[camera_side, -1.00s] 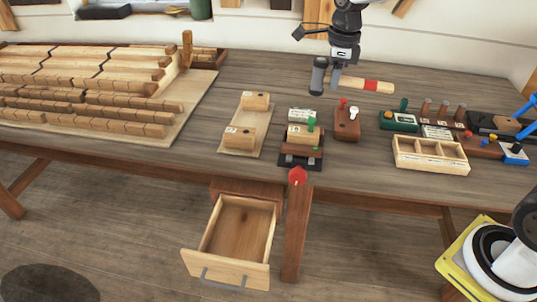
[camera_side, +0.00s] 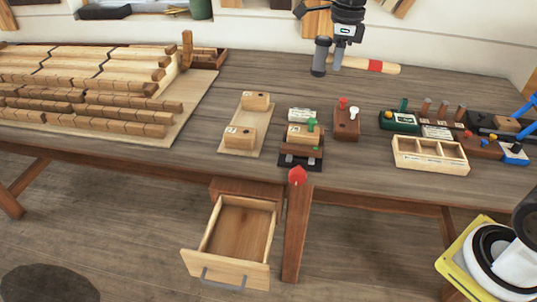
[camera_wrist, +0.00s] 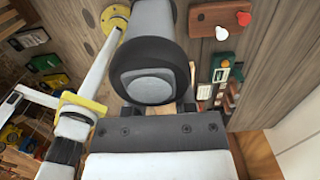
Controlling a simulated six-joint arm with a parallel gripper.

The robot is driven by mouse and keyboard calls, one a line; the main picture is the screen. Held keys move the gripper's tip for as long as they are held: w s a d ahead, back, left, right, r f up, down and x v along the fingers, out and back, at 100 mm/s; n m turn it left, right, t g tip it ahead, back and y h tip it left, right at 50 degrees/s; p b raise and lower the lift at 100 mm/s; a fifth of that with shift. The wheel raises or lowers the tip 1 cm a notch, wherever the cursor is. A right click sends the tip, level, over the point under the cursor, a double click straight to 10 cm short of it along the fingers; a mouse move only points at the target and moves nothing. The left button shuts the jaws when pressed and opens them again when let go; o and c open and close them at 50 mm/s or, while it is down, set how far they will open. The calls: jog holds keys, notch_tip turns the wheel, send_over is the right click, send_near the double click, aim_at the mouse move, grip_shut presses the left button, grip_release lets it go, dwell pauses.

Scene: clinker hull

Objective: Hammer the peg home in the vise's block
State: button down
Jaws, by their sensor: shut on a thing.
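My gripper (camera_side: 338,62) is shut on the handle of a hammer, in the side view at the back of the bench. The hammer has a dark cylindrical head (camera_side: 321,57) and a wooden handle (camera_side: 392,69) with a red band, pointing right. In the wrist view a dark rounded part with a grey face (camera_wrist: 150,75), apparently the hammer head, fills the middle. The vise (camera_side: 300,163) stands at the bench's front edge and carries a wooden block (camera_side: 301,138). A green peg (camera_side: 311,124) stands up from the block. My gripper is well behind the vise.
A brown board (camera_side: 347,124) with red and white knobs stands right of the vise. A board with two wooden blocks (camera_side: 240,138) is left. An empty compartment tray (camera_side: 430,155) and a green box (camera_side: 398,121) are further right. An open drawer (camera_side: 235,235) hangs below.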

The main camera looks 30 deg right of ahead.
jog(key=shift+w+a+f+h, duration=0.15)
jog(key=shift+f+h, duration=0.15)
jog(key=shift+f, duration=0.5)
notch_tip(320, 180, down, 12)
notch_tip(320, 180, up, 12)
jog(key=shift+r, duration=0.1)
